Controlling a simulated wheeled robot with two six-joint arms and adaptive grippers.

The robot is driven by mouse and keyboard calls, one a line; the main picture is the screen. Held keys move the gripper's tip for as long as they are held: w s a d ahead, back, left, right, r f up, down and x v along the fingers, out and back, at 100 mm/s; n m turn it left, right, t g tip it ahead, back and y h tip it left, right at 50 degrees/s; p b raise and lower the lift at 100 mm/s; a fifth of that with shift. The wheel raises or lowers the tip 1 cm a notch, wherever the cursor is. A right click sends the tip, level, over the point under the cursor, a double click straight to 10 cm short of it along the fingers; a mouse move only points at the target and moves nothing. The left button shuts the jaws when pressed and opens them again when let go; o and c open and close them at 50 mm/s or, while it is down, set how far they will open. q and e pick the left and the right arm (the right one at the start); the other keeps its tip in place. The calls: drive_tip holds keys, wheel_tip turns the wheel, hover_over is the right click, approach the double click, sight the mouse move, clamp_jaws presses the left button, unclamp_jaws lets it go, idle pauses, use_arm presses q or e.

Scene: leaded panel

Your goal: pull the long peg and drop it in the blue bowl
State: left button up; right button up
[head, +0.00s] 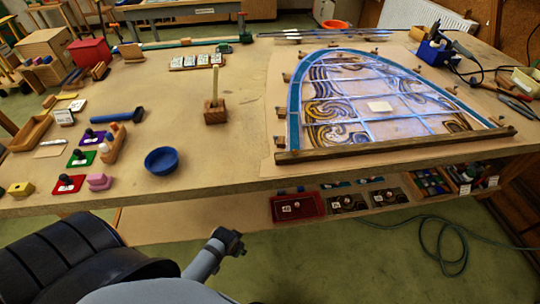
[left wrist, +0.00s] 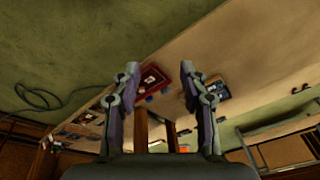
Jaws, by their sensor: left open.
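The long peg (head: 215,80) is a thin pale rod standing upright in a small wooden block (head: 214,113) on the workbench. The blue bowl (head: 162,161) is round and stands near the bench's front edge, to the left of the block and nearer me. My left gripper (left wrist: 159,78) is open in the left wrist view, with nothing between its fingers, and well away from the peg and bowl. In the head view, a grey link of my arm ends in a dark part in front of the bench; its fingers cannot be made out. My right gripper is not in view.
A leaded panel (head: 372,108) fills the bench's right side. Left of the bowl are a blue-handled tool (head: 118,115), coloured cards and a pink block (head: 98,182). A red tray (head: 298,206) sits on the lower shelf. The bench between block and bowl is clear.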

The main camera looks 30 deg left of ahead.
use_arm(q)
drive_tip(key=w+d+r+t+p, duration=0.1)
drive_tip(key=w+r, duration=0.1)
drive_tip(key=r, duration=0.7)
drive_tip(key=w+d+r+t+p, duration=0.1)
drive_tip(key=w+r, duration=0.1)
drive_tip(key=r, duration=0.8)
drive_tip(key=m+t+h, duration=0.4)
drive_tip(key=t+h, duration=0.2)
drive_tip(key=t, duration=0.2)
approach(293, 151)
drive_tip(key=shift+s+a, duration=0.15)
drive_tip(key=shift+s, duration=0.55)
drive_tip(key=shift+w+r, duration=0.15)
drive_tip(key=shift+r, duration=0.15)
drive_tip(key=shift+w+f, duration=0.15)
drive_tip(key=x, duration=0.8)
drive_tip(key=shift+w, duration=0.35)
drive_tip(key=shift+x, duration=0.75)
drive_tip(key=shift+s+f, duration=0.1)
